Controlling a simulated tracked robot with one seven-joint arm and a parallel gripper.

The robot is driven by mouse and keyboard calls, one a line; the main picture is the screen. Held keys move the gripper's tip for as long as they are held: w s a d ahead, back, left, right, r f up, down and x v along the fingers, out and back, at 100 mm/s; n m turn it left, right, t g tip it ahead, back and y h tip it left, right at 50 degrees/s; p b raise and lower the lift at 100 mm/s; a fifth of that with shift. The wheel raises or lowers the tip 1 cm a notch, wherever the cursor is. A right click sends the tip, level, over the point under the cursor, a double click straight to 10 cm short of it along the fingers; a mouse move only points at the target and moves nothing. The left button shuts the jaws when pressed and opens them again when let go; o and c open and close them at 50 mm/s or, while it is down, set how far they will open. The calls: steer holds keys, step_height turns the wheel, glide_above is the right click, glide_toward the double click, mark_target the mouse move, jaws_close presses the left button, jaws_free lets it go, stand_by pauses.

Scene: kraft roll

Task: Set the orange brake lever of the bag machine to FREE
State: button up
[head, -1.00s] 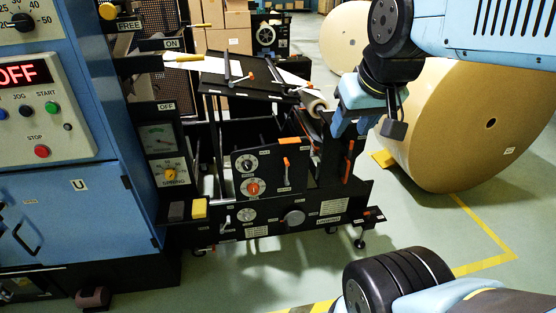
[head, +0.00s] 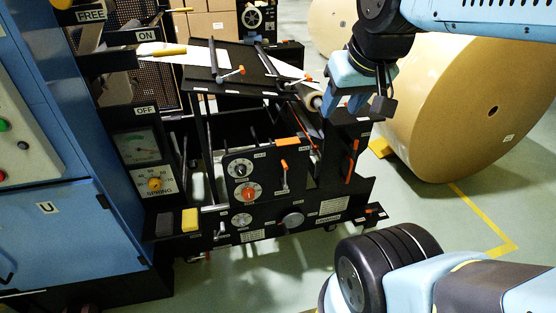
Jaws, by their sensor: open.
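The bag machine is the dark machine (head: 333,188) in the middle of the head view. Its black front panel (head: 234,218) carries dials and a short orange-tipped lever (head: 284,166) in a slot. A longer orange-red lever (head: 352,161) stands at its right side. I cannot tell from the small labels which one is the brake lever. A FREE label (head: 91,15) is readable at the upper left, by a yellow knob (head: 60,4). My gripper (head: 343,105) is open and points down over the machine's right end, apart from both levers; its jaws look empty.
A blue cabinet (head: 60,228) stands at the left, with ON and OFF labels and a yellow handle (head: 163,50) beside it. Large brown paper rolls (head: 470,120) stand at the right. Clear floor (head: 430,205) with yellow lines lies before them.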

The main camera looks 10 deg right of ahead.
steer(key=shift+w, duration=0.15)
steer(key=g, duration=0.1)
glide_above(285, 164)
steer(key=s, duration=0.5)
step_height(285, 164, down, 34)
steer(key=shift+h, duration=0.3)
steer(key=x, duration=1.4)
steer(key=shift+w+a+f, duration=0.2)
steer(key=shift+a+f, duration=0.05)
jaws_close()
